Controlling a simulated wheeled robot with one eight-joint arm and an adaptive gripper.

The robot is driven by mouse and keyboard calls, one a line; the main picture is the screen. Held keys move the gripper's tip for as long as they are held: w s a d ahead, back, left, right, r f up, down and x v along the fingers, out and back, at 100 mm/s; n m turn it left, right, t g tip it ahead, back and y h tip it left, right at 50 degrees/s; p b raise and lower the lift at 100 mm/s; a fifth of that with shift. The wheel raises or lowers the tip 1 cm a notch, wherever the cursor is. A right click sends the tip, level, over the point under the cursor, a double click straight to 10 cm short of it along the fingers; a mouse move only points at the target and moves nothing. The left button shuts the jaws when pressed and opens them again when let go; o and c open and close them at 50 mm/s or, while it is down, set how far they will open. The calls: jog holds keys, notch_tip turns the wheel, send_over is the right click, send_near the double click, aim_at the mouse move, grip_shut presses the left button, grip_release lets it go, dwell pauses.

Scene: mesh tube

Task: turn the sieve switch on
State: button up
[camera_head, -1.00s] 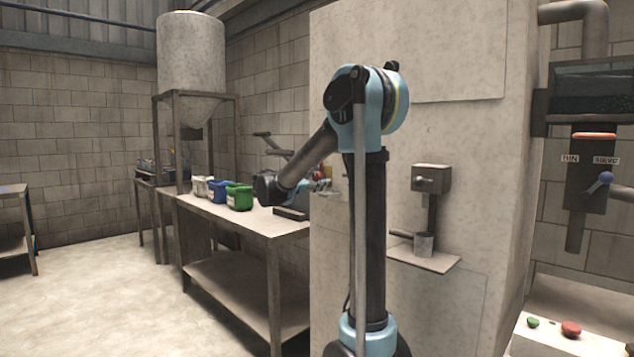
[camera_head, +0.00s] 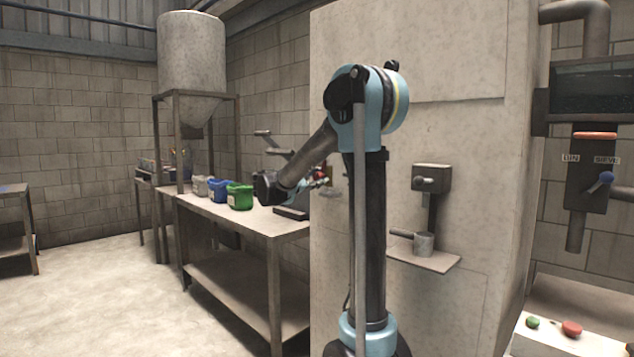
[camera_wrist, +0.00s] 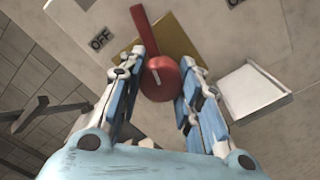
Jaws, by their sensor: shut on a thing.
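The switch is a red rotary knob (camera_wrist: 160,80) with a straight red handle (camera_wrist: 143,27) on a yellow plate (camera_wrist: 179,43) in the wrist view. Its handle points up and slightly left in the picture. An OFF label (camera_wrist: 100,40) is to its left, and a partly cut-off ON label (camera_wrist: 234,3) is at the top right. My gripper (camera_wrist: 163,68) is shut on the knob, with one blue-and-white finger on each side. In the head view my gripper (camera_head: 318,180) is small and partly hidden at the wall's left edge, so the switch is hard to make out there.
A table (camera_head: 260,228) with white, blue and green tubs (camera_head: 239,196) stands left of the wall. A small shelf (camera_head: 425,256) with a cup (camera_head: 424,243) is on the wall's right. A blue-knobbed lever (camera_head: 600,182) sits by BIN and SIEVE labels farther right. The left floor is clear.

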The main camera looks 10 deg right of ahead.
jog(key=m, duration=0.4)
jog(key=shift+m, duration=0.3)
jog(key=m, duration=0.3)
jog(key=shift+m, duration=0.3)
jog(key=m, duration=0.4)
jog(key=shift+s, duration=0.15)
jog(key=shift+c, duration=0.2)
jog(key=shift+o, duration=0.4)
jog(key=shift+m, duration=1.6)
jog(key=shift+o, duration=0.2)
jog(key=o, duration=1)
jog(key=shift+c, duration=0.2)
